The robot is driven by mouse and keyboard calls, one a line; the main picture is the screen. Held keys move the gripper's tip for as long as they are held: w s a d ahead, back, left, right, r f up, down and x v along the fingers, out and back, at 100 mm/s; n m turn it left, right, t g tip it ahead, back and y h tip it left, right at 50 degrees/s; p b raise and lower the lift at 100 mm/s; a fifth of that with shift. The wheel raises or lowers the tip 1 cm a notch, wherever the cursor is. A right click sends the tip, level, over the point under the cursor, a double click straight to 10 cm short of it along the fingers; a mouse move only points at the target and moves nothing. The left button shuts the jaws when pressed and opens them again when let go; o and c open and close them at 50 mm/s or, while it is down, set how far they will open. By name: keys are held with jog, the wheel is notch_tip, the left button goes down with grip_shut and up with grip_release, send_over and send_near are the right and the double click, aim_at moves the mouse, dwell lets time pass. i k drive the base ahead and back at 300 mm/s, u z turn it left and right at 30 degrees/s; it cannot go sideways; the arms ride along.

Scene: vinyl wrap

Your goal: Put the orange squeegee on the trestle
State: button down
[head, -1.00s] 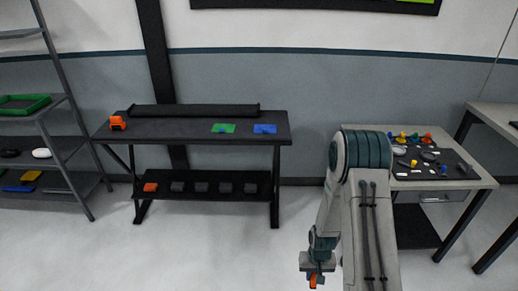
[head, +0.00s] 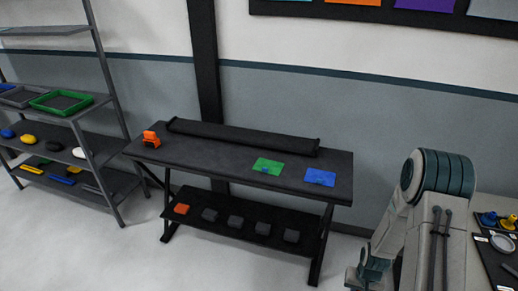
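The trestle (head: 225,160) is a dark table with a lower shelf, left of my arm against the wall. My gripper (head: 358,281) shows only as its upper body at the bottom edge, right of and nearer than the trestle. Its fingers are cut off by the frame, so their state and anything in them are hidden.
On the trestle are an orange and black object (head: 151,139), a dark roll (head: 245,138), a green sheet (head: 267,167) and a blue sheet (head: 320,177). Its top has clear room between. A shelf rack (head: 110,100) stands left; a bench (head: 489,208) stands right.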

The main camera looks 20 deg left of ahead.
aim_at(181, 151)
jog(key=u, duration=0.4)
jog(key=i, duration=1.2)
jog(key=u, duration=1.3)
jog(key=i, duration=0.9)
jog(key=u, duration=0.7)
